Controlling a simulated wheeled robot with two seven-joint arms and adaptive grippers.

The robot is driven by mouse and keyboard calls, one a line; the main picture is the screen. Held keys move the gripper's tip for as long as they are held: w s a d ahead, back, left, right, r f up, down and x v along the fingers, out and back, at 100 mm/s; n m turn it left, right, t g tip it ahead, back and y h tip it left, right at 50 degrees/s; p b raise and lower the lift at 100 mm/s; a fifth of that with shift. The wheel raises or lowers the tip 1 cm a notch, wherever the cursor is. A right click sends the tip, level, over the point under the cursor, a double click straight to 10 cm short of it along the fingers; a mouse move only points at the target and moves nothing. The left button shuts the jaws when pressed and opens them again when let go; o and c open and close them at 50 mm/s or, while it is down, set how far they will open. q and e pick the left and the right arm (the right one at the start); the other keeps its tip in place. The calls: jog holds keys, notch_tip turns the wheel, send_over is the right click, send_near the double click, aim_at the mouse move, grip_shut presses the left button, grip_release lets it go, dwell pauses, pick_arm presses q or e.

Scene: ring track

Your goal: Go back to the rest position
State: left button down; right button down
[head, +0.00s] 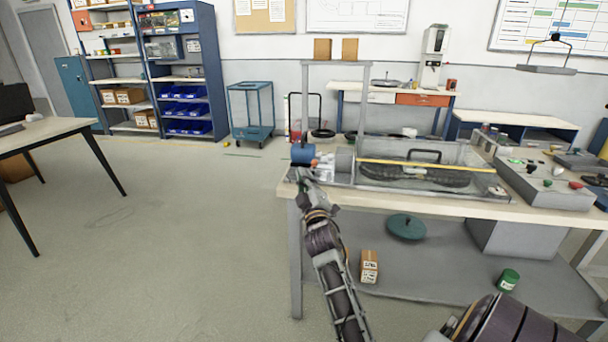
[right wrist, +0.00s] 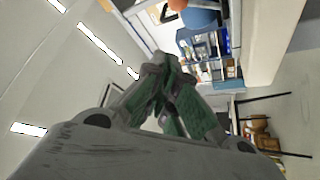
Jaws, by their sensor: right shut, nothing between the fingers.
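My right gripper (head: 301,176) is at the front left corner of the workbench (head: 440,205), just below the blue cylinder at the machine's left end. Its arm reaches up from the bottom of the head view. In the right wrist view its green-padded fingers (right wrist: 165,85) are shut together with nothing between them. The blue cylinder (head: 303,153) also shows at the top of the right wrist view (right wrist: 200,18), apart from the fingers. My left gripper is in no view.
A machine with a clear-walled housing (head: 470,155) and a yellow rod (head: 420,164) stands on the bench. A grey control box (head: 545,185) is at the right. A carton (head: 369,266) and a green can (head: 508,280) sit on the lower shelf. The floor left of the bench is clear.

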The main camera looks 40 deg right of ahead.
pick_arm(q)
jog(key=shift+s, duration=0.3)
